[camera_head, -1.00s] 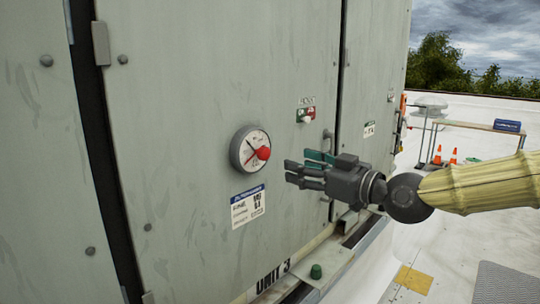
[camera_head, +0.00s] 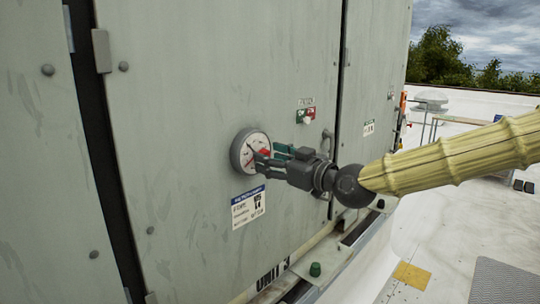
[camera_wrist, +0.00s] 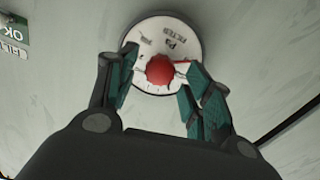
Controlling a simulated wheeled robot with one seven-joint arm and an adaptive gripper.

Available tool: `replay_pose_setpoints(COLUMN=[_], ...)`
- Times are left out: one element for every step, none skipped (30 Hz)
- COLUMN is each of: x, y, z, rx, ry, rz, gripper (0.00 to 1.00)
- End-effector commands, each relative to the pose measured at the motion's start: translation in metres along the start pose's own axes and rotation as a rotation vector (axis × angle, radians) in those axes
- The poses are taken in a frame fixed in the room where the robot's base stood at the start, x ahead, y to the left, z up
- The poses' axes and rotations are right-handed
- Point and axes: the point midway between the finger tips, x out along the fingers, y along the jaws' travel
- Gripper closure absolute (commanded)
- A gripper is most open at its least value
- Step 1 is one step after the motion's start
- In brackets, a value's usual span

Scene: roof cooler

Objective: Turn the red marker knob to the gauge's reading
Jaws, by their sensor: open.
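The round gauge (camera_head: 241,152) with a white dial and dark rim is mounted on the grey panel door; it also shows in the wrist view (camera_wrist: 147,32). The red marker knob (camera_wrist: 159,69) sits at the dial's centre in the wrist view. In the head view only part of the red knob (camera_head: 265,152) shows beside my fingers. My gripper (camera_head: 270,160) is at the gauge face. In the wrist view my gripper (camera_wrist: 163,82) is open, with one teal-padded finger left of the knob and the others right of it. The needle's reading is too small to tell.
A label (camera_head: 248,207) is below the gauge. A small switch plate (camera_head: 306,115) and a door handle (camera_head: 326,140) are to the right. A green knob (camera_head: 315,269) is on the ledge below. Open roof lies at the right.

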Motion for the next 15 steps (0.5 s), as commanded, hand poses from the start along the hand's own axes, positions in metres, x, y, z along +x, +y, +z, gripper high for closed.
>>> replay_pose_setpoints(x=[0.0036, 0.0051, 0.0066, 0.0075, 0.0082, 0.0088, 0.0091, 0.0093, 0.0093, 0.0093, 0.0092, 0.0092, 0.0092, 0.0091, 0.0091], y=[0.0001, 0.0002, 0.0003, 0.0003, 0.0003, 0.0002, 0.0002, 0.0002, 0.0002, 0.0001, 0.0001, 0.0001, 0.0000, 0.0000, 0.0000], z=[-0.0006, -0.0006, -0.0005, -0.0003, -0.0002, -0.0002, -0.0001, 0.0000, 0.0000, -0.0001, -0.0001, 0.0000, -0.0001, -0.0001, -0.0001], rx=[0.000, 0.000, 0.000, 0.000, 0.000, 0.000, 0.000, 0.000, 0.000, 0.000, 0.000, 0.000, 0.000, 0.000, 0.000], ry=[0.000, 0.000, 0.000, 0.000, 0.001, 0.001, 0.001, 0.001, 0.001, 0.001, 0.001, 0.001, 0.001, 0.001, 0.001], rz=[0.000, 0.000, 0.000, 0.000, 0.000, 0.000, 0.000, 0.000, 0.000, 0.000, 0.000, 0.000, 0.000, 0.000, 0.000], gripper=[0.50, 0.50, 0.50, 0.50, 0.50, 0.50, 0.50, 0.50, 0.50, 0.50, 0.50, 0.50, 0.50, 0.51, 0.59])
